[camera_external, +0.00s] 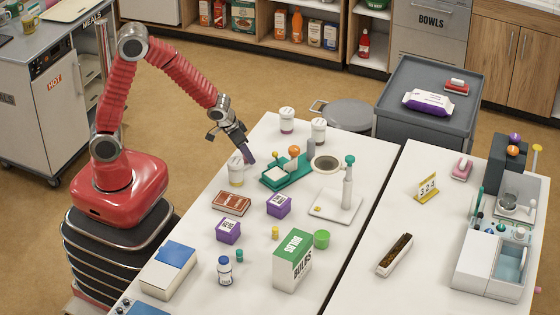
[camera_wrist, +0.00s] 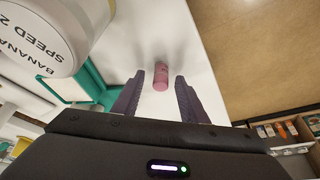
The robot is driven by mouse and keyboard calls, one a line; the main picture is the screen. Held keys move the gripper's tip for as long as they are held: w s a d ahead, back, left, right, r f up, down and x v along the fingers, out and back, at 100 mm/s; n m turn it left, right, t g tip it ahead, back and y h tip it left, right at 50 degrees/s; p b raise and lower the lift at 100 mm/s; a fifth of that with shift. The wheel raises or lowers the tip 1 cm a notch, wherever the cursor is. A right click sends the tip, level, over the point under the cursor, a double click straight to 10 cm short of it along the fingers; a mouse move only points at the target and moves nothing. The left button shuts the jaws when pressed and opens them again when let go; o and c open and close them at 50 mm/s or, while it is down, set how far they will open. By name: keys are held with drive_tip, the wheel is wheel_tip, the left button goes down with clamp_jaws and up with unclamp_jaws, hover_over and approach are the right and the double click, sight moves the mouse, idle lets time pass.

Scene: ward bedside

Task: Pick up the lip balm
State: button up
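A small pink cylinder (camera_wrist: 161,76), which looks like the lip balm, is on the white table (camera_wrist: 190,50) in the wrist view. My gripper (camera_wrist: 161,82) is open, with one dark finger on each side of the cylinder and a visible gap to each. I cannot tell how far the fingertips are above it. In the external view my gripper (camera_external: 249,158) points down over the table's left edge, beside a white jar (camera_external: 236,176). The lip balm is not discernible there, probably hidden by my gripper.
The white jar with "BANANA SPEED" lettering (camera_wrist: 42,38) is close on the left in the wrist view. A teal tray (camera_external: 285,174) is right of my gripper. A brown box (camera_external: 231,203) and purple boxes (camera_external: 278,206) stand nearer. The floor (camera_wrist: 250,60) lies past the table edge.

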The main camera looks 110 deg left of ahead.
clamp_jaws()
idle(0.5)
drive_tip(key=shift+r, duration=0.1)
wheel_tip(320, 180, up, 10)
drive_tip(key=shift+f, duration=0.1)
idle(0.6)
idle(0.4)
